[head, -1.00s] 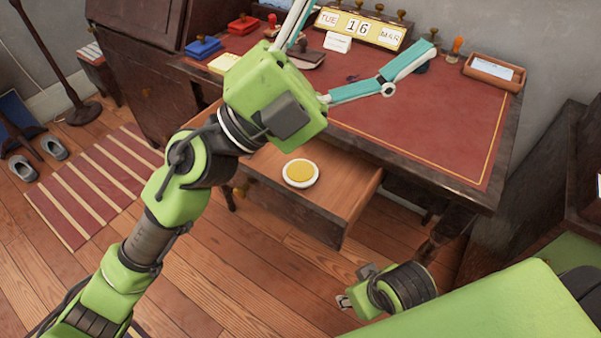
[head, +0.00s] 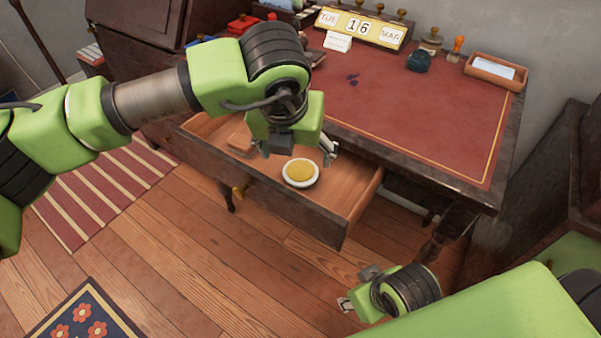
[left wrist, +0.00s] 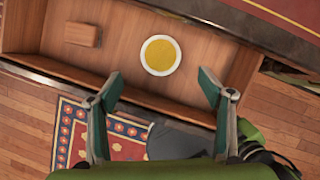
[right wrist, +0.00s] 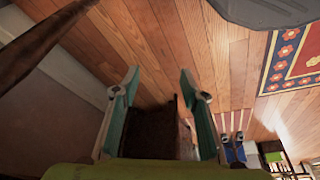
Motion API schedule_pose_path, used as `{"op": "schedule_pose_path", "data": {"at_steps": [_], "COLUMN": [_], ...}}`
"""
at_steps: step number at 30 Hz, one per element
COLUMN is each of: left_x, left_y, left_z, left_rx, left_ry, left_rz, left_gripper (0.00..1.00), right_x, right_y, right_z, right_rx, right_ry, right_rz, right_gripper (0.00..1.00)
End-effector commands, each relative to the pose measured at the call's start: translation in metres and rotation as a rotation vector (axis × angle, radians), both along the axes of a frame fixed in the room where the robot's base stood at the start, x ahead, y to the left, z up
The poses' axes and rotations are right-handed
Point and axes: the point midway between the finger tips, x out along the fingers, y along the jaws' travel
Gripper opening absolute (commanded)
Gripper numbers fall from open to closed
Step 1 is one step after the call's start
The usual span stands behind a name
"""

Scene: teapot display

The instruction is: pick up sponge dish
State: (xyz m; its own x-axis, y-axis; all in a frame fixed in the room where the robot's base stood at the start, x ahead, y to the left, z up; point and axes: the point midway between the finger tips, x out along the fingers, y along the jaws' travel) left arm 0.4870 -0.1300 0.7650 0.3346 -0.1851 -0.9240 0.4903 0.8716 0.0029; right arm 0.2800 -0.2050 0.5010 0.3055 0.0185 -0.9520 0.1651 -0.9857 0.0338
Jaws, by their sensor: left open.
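The sponge dish (head: 300,173) is a small round white dish with a yellow sponge, lying in the open desk drawer (head: 345,190). In the left wrist view the dish (left wrist: 160,55) lies ahead of the fingertips, between their lines and apart from them. My left gripper (head: 300,155) is over the drawer just behind the dish; its fingers (left wrist: 160,88) are spread and empty. My right gripper (head: 355,290) is low near the floor at the front right, away from the drawer. In the right wrist view its fingers (right wrist: 158,85) are apart with nothing between them.
A small wooden block (head: 240,142) lies in the drawer left of the dish. The red desk top (head: 420,120) overhangs behind the drawer. It holds a calendar (head: 362,27), an inkwell (head: 419,61) and a wooden tray (head: 494,70). Bare drawer floor surrounds the dish.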

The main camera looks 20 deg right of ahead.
Motion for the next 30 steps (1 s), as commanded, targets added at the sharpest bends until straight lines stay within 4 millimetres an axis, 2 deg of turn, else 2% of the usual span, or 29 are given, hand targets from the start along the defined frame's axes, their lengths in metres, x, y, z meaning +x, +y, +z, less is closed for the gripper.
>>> {"op": "schedule_pose_path", "data": {"at_steps": [1,3,13,16,19,21,29,30], "left_x": [0.003,0.006,0.014,0.018,0.023,0.026,0.029,0.029], "left_y": [-0.002,-0.005,-0.009,-0.011,-0.014,-0.016,-0.017,-0.017], "left_z": [-0.011,-0.021,-0.043,-0.055,-0.071,-0.079,-0.083,-0.083], "left_rx": [0.001,-0.001,-0.002,0.0,-0.001,-0.002,-0.003,-0.003], "left_ry": [0.002,0.003,0.003,0.002,0.004,0.003,0.001,0.001], "left_rz": [0.0,-0.001,-0.002,-0.002,-0.001,-0.002,-0.003,-0.003], "left_gripper": [0.73,0.73,0.73,0.73,0.73,0.73,0.73,0.65], "right_x": [0.0,0.0,0.0,0.0,0.006,0.02,0.025,0.025], "right_y": [0.0,0.0,0.0,0.0,0.002,0.006,0.007,0.007], "right_z": [-0.002,-0.003,-0.006,-0.008,-0.008,-0.004,-0.002,-0.002], "right_rx": [0.0,0.0,0.0,0.0,0.005,0.016,0.019,0.019], "right_ry": [0.0,0.0,0.0,0.001,-0.026,-0.077,-0.098,-0.098], "right_rz": [0.0,0.0,0.0,0.0,0.002,0.007,0.008,0.008], "right_gripper": [0.4,0.4,0.4,0.4,0.4,0.4,0.4,0.4]}}
